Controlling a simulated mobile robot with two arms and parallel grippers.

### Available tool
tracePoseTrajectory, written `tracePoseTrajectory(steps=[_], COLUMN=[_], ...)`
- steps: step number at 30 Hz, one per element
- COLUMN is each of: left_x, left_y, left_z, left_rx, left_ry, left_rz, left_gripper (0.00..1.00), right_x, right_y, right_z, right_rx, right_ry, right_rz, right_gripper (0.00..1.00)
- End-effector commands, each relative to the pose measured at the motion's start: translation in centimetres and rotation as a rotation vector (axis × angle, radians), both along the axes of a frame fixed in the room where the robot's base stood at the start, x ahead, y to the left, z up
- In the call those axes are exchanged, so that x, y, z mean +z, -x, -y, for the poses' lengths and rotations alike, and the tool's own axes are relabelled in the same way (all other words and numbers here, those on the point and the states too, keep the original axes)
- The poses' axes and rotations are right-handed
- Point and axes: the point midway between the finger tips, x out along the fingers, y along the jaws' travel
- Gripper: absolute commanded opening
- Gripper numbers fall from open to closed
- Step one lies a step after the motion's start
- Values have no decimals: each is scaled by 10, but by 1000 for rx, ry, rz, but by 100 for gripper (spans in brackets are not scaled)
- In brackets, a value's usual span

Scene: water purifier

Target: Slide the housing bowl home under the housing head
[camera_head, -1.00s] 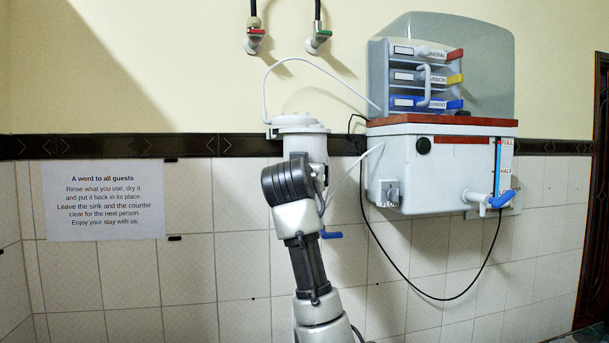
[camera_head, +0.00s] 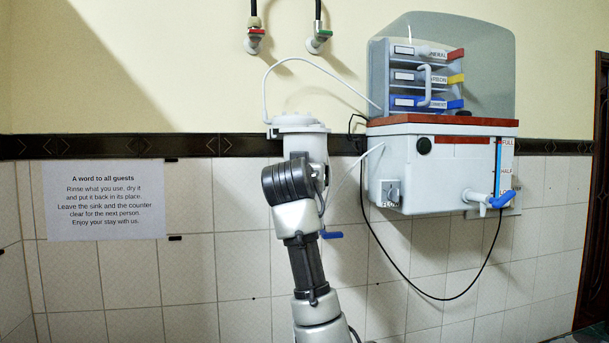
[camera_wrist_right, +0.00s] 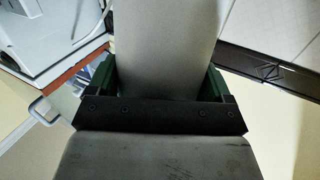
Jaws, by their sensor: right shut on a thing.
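The housing head (camera_head: 297,123) is a white round cap on the wall, with a white tube at its left. The pale housing bowl (camera_head: 306,149) is upright directly under it. I cannot make out a gap between them. My right arm rises from below and hides most of the bowl in the head view. In the right wrist view, my right gripper (camera_wrist_right: 162,80) is shut on the bowl (camera_wrist_right: 165,45), with a green finger on each side. The bowl's lower part is hidden. My left gripper is in no view.
The purifier tank (camera_head: 450,170) hangs close at the right, with filter drawers (camera_head: 425,78) above and a blue-handled tap (camera_head: 490,200). A thin tube and a black cable (camera_head: 385,250) run nearby. A blue lever (camera_head: 331,235) shows beside my wrist. The left wall holds only a paper notice (camera_head: 105,200).

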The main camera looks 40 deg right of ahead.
Motion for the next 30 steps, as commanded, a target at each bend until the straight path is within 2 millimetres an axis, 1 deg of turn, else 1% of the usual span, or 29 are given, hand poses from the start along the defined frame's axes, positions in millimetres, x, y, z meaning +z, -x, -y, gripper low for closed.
tracePoseTrajectory(steps=[14, 30], left_x=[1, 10], left_y=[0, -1], left_z=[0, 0], left_rx=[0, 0], left_ry=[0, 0], left_rz=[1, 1], left_gripper=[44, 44], right_x=[2, 2], right_y=[0, -11], right_z=[1, 7], right_rx=[-1, -2], right_ry=[2, 2], right_rz=[3, 1], right_gripper=[43, 43])
